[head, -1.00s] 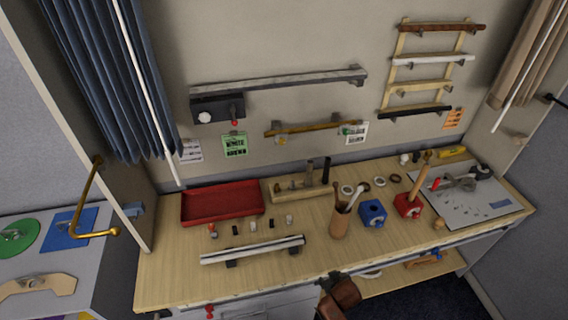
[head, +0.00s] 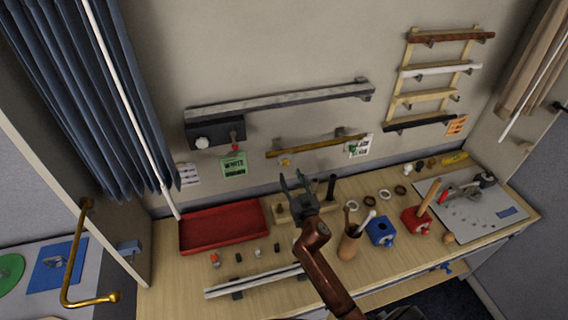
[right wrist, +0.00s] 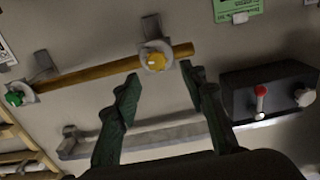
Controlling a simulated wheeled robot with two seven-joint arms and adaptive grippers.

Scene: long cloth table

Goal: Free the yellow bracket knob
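The yellow bracket knob (head: 286,162) sits on the wall bracket at the left end of a brass rail (head: 318,146). In the right wrist view the yellow knob (right wrist: 157,60) is on a pale round plate in front of the rail (right wrist: 90,74). My right gripper (head: 293,181) is raised in front of the wall, just below the yellow knob in the head view. In the right wrist view its green fingers (right wrist: 160,86) are spread and empty, with the knob beyond and between their tips. My left gripper is in no view.
A green knob (right wrist: 14,98) is on the rail's other bracket. A dark box with red and white knobs (right wrist: 268,92) and a long grey rail (head: 280,96) are nearby on the wall. A red tray (head: 222,228), wooden block and tool cup (head: 349,243) stand on the table below.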

